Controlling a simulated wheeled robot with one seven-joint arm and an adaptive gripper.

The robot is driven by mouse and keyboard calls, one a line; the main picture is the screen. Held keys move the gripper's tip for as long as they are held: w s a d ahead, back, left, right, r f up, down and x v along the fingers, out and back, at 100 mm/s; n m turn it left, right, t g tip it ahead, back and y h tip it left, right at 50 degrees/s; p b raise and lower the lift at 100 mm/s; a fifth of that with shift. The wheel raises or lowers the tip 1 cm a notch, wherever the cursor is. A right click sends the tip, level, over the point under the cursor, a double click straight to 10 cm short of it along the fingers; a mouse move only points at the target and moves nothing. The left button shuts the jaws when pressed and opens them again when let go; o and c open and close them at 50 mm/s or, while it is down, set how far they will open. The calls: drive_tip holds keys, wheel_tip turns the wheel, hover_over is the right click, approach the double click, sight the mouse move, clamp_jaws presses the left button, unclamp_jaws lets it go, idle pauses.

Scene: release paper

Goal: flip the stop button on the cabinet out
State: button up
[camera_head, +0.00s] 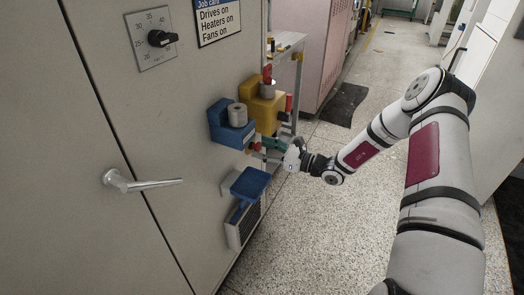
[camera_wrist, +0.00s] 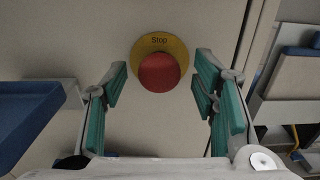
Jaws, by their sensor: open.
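The stop button (camera_wrist: 158,74) is a round red knob on a yellow disc (camera_wrist: 160,42) marked "Stop". It sits on the grey cabinet face (camera_wrist: 80,45) in the wrist view. My gripper (camera_wrist: 162,80) is open, with green finger pads to the left and right of the knob in the picture. I see no contact between pads and knob; how far the tips are from the panel is hard to judge. In the head view my gripper (camera_head: 268,148) is at the cabinet's side below a blue holder, which partly hides the button.
The blue holder (camera_head: 217,122) and a yellow holder (camera_head: 263,118) carry grey cylinders above my gripper. A blue tray (camera_head: 250,183) juts out below it, above a vent (camera_head: 245,227). A door handle (camera_head: 145,183) and rotary dial (camera_head: 161,38) are farther left. Open floor (camera_head: 310,235) lies right.

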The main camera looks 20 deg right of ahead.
drive_tip(key=shift+w+a, duration=0.25)
drive_tip(key=shift+a, duration=0.05)
drive_tip(key=shift+c, duration=0.4)
clamp_jaws()
drive_tip(key=shift+p+v, duration=0.55)
drive_tip(key=shift+v, duration=0.3)
drive_tip(key=shift+f, duration=0.1)
drive_tip(key=shift+o, duration=0.4)
unclamp_jaws()
drive_tip(key=shift+s+d, duration=0.1)
